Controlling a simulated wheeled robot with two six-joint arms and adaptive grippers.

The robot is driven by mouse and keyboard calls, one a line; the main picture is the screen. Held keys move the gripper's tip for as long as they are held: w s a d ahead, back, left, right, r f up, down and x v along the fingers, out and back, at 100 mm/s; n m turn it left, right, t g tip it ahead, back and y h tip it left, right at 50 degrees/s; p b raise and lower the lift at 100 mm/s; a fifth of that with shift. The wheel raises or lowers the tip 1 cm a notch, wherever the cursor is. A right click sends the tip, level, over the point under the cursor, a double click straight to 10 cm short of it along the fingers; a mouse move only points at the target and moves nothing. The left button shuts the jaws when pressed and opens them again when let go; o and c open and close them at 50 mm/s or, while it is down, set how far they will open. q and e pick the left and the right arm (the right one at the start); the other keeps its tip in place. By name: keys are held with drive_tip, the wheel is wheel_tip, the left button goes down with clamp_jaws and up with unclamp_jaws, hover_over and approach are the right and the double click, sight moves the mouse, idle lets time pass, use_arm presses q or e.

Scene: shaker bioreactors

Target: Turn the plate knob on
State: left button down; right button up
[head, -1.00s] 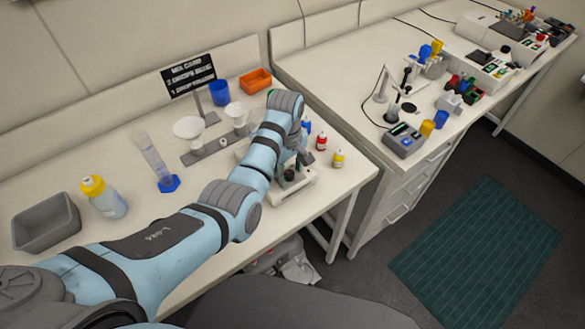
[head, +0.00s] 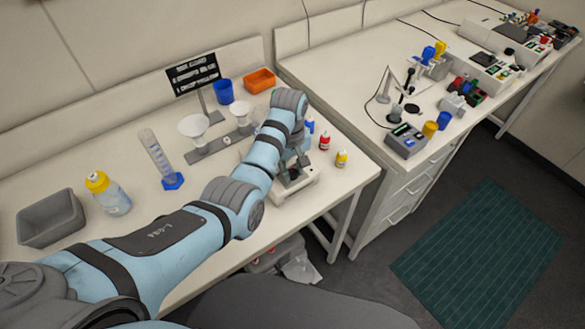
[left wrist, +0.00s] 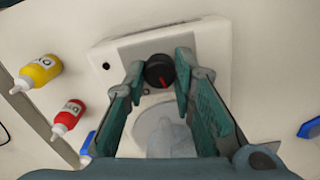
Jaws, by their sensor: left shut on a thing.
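A white plate device (head: 305,187) stands near the front right edge of the near bench. In the left wrist view its pale body (left wrist: 215,45) carries a round black knob (left wrist: 158,71) with a red mark, and a light round disc (left wrist: 165,125) lies below the knob. My left gripper (head: 293,174) reaches down over the device. In the left wrist view its teal fingers (left wrist: 160,70) are on either side of the knob, shut on it. My palm end hides part of the disc. My right gripper is not in view.

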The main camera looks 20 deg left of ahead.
sight(291, 172)
use_arm(q)
drive_tip(key=c, duration=1.3)
unclamp_jaws()
drive_tip(key=shift+w+a, duration=0.1)
drive_tip(key=shift+a, duration=0.05)
drive_tip(key=shift+c, duration=0.2)
wheel_tip(291, 172, up, 7)
drive_tip(key=shift+a+r, duration=0.1)
drive_tip(key=shift+r, duration=0.1)
